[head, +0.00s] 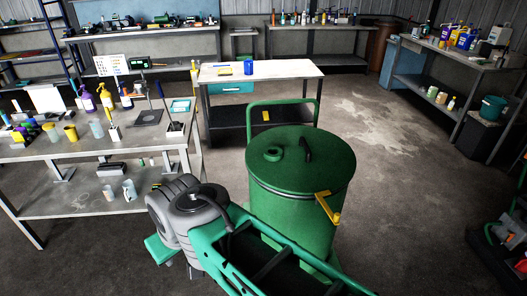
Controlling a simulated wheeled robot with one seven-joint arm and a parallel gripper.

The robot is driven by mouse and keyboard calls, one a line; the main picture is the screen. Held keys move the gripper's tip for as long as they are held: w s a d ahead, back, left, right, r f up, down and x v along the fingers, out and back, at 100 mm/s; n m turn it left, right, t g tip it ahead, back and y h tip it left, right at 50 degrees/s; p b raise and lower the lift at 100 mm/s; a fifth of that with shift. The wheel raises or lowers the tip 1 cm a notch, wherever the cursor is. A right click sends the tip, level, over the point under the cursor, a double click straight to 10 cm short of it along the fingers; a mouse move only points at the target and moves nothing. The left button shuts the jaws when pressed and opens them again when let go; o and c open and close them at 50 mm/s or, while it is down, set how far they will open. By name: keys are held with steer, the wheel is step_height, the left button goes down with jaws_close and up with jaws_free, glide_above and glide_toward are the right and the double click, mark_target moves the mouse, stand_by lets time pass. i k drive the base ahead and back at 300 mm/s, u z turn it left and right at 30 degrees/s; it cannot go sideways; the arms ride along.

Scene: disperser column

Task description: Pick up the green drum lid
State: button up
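The green drum lid (325,165) is a round flat disc on top of the green drum (285,225), near the middle of the head view. A dark curved handle (307,149) stands up from the lid. A round green ring-like fitting (272,155) sits left of that handle. A yellow lever or clamp (328,207) is on the drum's front right rim. My gripper is not in view, so its state and its distance from the lid do not show.
A green frame with a grey motor-like body (197,210) stands close in front of the drum, at its lower left. A cluttered grey workbench (90,150) is at left. A white-topped table (280,68) stands behind. Bare floor (430,190) lies right of the drum.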

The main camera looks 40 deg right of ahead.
mark_target(300, 160)
steer(key=z, duration=0.15)
steer(key=i, duration=1.15)
steer(key=z, duration=0.7)
